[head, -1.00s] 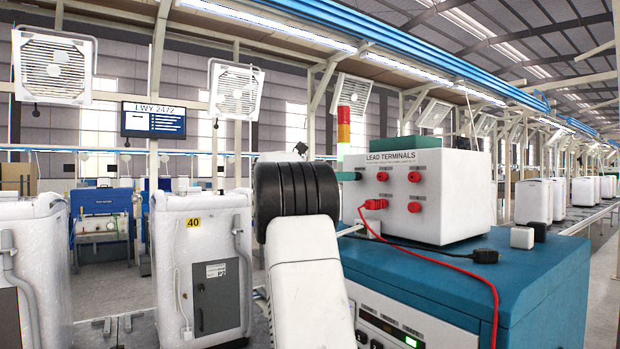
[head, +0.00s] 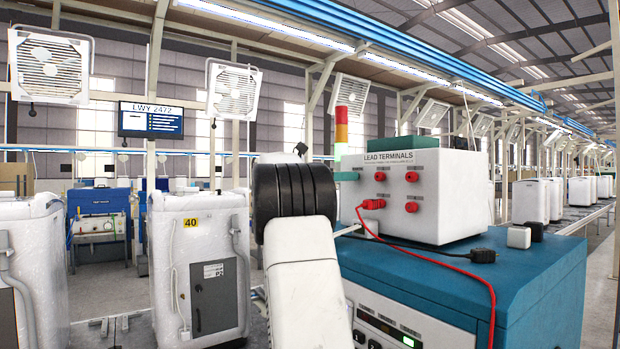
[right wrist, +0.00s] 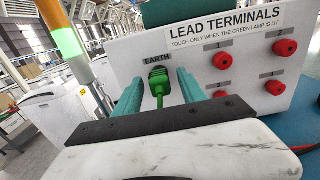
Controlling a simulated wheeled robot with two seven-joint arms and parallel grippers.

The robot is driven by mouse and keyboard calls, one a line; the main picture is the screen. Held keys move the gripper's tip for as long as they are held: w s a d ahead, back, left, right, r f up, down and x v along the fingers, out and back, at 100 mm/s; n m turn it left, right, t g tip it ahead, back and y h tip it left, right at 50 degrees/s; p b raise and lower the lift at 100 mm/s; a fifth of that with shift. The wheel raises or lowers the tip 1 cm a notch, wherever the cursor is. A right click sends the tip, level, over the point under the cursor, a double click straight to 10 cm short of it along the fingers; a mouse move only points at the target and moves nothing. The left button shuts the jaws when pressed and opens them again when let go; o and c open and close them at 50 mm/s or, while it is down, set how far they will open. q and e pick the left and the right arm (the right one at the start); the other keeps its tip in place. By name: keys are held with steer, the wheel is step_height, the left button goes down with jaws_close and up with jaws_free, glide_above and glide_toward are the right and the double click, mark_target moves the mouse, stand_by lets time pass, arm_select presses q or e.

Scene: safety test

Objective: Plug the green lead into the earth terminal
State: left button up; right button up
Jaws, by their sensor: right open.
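A white box labelled LEAD TERMINALS (head: 450,190) stands on a teal cabinet. In the right wrist view, the green lead (right wrist: 158,82) has its plug at the terminal marked EARTH (right wrist: 157,58) on the box's front, and its cable hangs down. The plug looks to be against the terminal; how deep it sits I cannot tell. My right gripper (right wrist: 161,75) is open, its teal fingers on either side of the plug with gaps visible. In the head view, my right arm hides the earth terminal, and only a bit of teal finger (head: 346,176) shows. My left gripper is not in view.
The signal tower's green lamp (head: 341,150) is lit. Several red terminals (head: 412,177) lie right of EARTH; a red lead (head: 372,204) is in one. A black plug (head: 482,256) and small white block (head: 519,237) lie on the teal cabinet (head: 480,300).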

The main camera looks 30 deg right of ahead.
steer(key=a, duration=0.7)
steer(key=shift+s+a, duration=0.3)
steer(key=s+a+f+m+t+y, duration=0.1)
steer(key=s+a+f+m+y, duration=0.35)
steer(key=f, duration=0.45)
steer(key=s+a+f+m+t+y, duration=0.1)
steer(key=s+a+f+m+y, duration=0.15)
steer(key=s+f+y, duration=0.45)
steer(key=s+a+f+m+t+y, duration=0.1)
steer(key=s+a+f+m+y, duration=0.3)
steer(key=s+a, duration=0.5)
steer(key=s+a+f+m+t+y, duration=0.1)
steer(key=s+a+f+m+y, duration=0.3)
steer(key=a, duration=1.2)
steer(key=s+f+m, duration=0.3)
steer(key=s+f, duration=0.2)
steer(key=shift+t+y, duration=0.3)
steer(key=shift+y, duration=0.05)
